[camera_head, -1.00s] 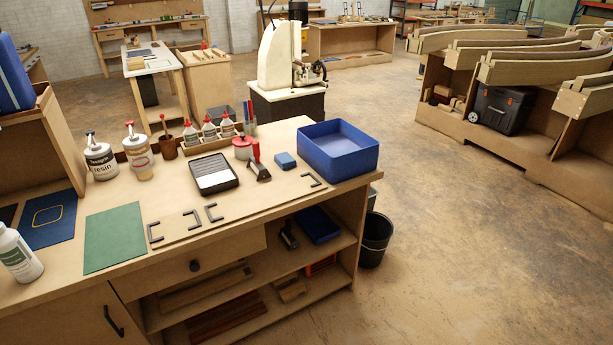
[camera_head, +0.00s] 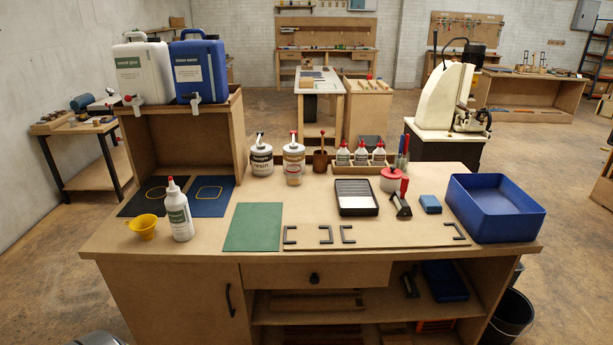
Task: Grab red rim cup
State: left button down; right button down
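A small cup with a red rim or lid (camera_head: 390,179) stands upright on the workbench (camera_head: 400,240), right of the centre. Whether the red is a rim or a lid is too small to tell. Neither of my grippers is in view, and nothing touches the cup.
Resin containers (camera_head: 294,163) and red-capped bottles (camera_head: 361,154) line the back. The green mat (camera_head: 254,227) is bare.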

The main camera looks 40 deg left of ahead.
aim_at(294, 176)
jog(key=u, duration=1.35)
jog(key=i+l+z, duration=0.1)
jog(key=i+l, duration=0.75)
jog(key=i, duration=0.15)
